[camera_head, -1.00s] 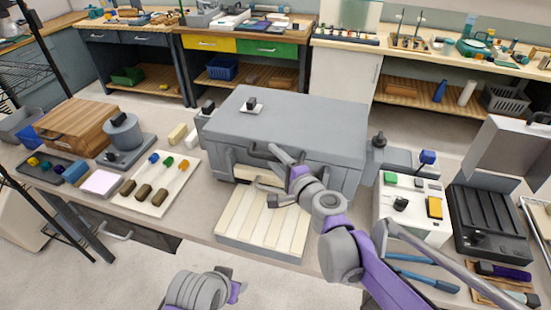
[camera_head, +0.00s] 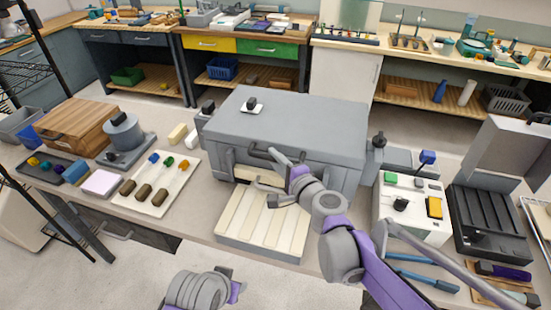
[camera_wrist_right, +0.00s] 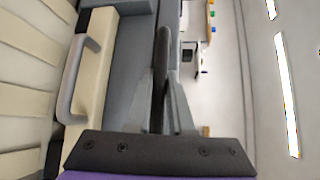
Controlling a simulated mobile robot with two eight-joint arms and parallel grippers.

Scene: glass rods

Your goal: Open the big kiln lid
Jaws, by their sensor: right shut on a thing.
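The big kiln (camera_head: 330,160) is a large grey box on the near bench, with its grey lid (camera_head: 310,115) lying level on top. A dark bar handle (camera_head: 262,156) sticks out from the lid's front. My right gripper (camera_head: 283,157) is shut on this handle at the front. In the right wrist view the fingers (camera_wrist_right: 164,95) close on the dark handle bar (camera_wrist_right: 162,48), beside the grey kiln front. My left arm's end shows at the bottom of the head view; its fingertips cannot be made out.
A lower handle (camera_head: 270,187) is close under my right gripper, above a cream slatted board (camera_head: 262,225). A white control box (camera_head: 412,210) and a black open case (camera_head: 490,220) stand right. A white tray (camera_head: 160,185) with coloured pieces lies left.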

